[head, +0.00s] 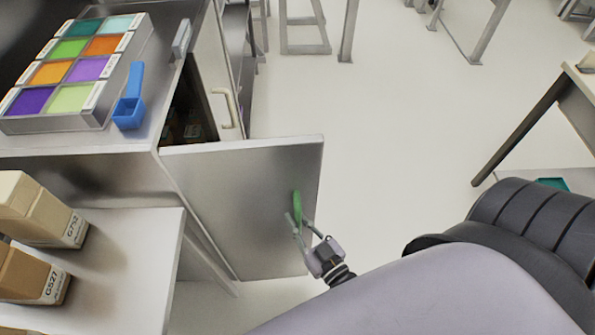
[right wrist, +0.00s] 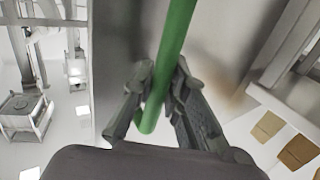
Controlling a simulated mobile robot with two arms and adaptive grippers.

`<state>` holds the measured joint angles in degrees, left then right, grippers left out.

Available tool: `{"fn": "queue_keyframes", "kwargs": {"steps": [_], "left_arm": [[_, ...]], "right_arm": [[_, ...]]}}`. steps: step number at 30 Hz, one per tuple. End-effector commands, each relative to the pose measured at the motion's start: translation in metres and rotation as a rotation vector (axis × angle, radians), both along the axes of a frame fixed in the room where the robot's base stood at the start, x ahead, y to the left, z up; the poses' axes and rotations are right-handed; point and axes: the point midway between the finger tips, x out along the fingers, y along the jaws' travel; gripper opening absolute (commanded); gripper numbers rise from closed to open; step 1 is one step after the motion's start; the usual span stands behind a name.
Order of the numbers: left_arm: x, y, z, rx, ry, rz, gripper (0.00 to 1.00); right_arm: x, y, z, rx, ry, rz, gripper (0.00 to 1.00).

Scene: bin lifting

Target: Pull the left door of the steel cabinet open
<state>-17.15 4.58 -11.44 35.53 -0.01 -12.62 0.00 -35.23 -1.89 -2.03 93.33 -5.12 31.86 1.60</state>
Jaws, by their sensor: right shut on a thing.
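The steel cabinet (head: 85,178) stands at the left in the head view. Its left door (head: 235,200) is swung well out from the body, and a dark gap shows behind it. The door's green handle (head: 297,206) is near its free edge. My right gripper (head: 298,222) is shut on this handle. In the right wrist view, the green handle (right wrist: 174,45) runs between the two fingers of my right gripper (right wrist: 163,72), with the door's grey panel (right wrist: 118,40) behind. My left gripper is not in view.
A tray of coloured compartments (head: 100,118) and a blue scoop (head: 130,100) sit on the cabinet top. A cream handle (head: 228,108) is on another pale panel. A side table (head: 125,285) with cardboard boxes (head: 38,212) is at lower left. The floor (head: 400,110) right of the door is clear.

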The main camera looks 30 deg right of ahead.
Motion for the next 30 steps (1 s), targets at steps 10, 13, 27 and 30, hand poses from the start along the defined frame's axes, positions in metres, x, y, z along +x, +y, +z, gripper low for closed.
{"fn": "queue_keyframes", "kwargs": {"steps": [10,13,27,30], "left_arm": [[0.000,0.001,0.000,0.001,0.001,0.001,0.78],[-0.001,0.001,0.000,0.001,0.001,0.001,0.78],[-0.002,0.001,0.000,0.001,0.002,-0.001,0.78],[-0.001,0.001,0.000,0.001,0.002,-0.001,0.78]], "right_arm": [[0.000,-0.001,0.000,0.000,0.001,-0.001,0.31],[0.000,0.000,0.000,0.000,0.001,0.000,0.35],[-0.026,-0.002,-0.002,0.000,0.006,0.000,0.35],[-0.048,-0.003,-0.001,0.000,0.006,0.000,0.35]]}}
